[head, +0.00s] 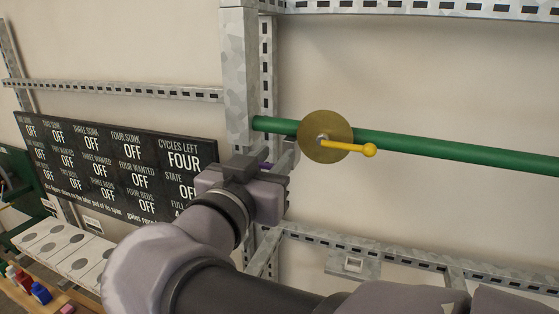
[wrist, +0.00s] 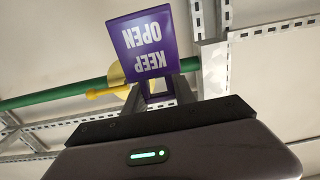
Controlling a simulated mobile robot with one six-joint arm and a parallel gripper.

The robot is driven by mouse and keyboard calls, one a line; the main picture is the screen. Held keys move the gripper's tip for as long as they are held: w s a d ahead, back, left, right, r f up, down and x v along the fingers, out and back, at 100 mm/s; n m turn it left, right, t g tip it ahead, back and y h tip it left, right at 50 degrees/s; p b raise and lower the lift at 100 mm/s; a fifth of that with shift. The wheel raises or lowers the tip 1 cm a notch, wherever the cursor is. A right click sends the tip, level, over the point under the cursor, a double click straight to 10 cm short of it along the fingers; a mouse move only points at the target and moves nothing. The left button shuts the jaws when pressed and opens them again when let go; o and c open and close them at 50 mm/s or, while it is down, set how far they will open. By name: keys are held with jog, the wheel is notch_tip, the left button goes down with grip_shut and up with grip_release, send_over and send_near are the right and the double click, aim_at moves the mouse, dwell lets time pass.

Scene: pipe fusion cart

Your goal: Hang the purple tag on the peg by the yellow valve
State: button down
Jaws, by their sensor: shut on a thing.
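The purple tag (wrist: 142,45), lettered "KEEP OPEN", stands upside down in the wrist view, its lower end between the fingers of my gripper (wrist: 160,95). In the head view only a sliver of purple (head: 265,165) shows by my gripper (head: 286,160), which is shut on the tag. The yellow valve lever (head: 348,147) points right from a brass disc (head: 325,136) on the green pipe. My gripper is left of and below the disc in that view, in front of the grey upright. The lever (wrist: 108,91) shows behind the fingers in the wrist view. I cannot make out the peg.
A slotted metal upright (head: 238,75) stands just behind my gripper, and the green pipe (head: 455,152) runs right from it. A lower slotted rail (head: 410,259) carries a small bracket. A black status board (head: 110,165) is at left. Open wall lies between pipe and lower rail.

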aim_at(288, 147)
jog(key=shift+p+x, duration=1.9)
jog(key=shift+x, duration=1)
jog(key=shift+w+d+f+p, duration=0.15)
jog(key=shift+w+p, duration=0.5)
jog(key=shift+p, duration=0.15)
jog(key=shift+f+b, duration=0.4)
jog(key=shift+b, duration=0.85)
jog(key=shift+w+b, duration=0.2)
jog(key=shift+b, duration=0.65)
jog(key=shift+w+d+f, duration=0.15)
jog(key=shift+w+d, duration=0.15)
jog(key=shift+w, duration=0.3)
jog(key=shift+s, duration=0.15)
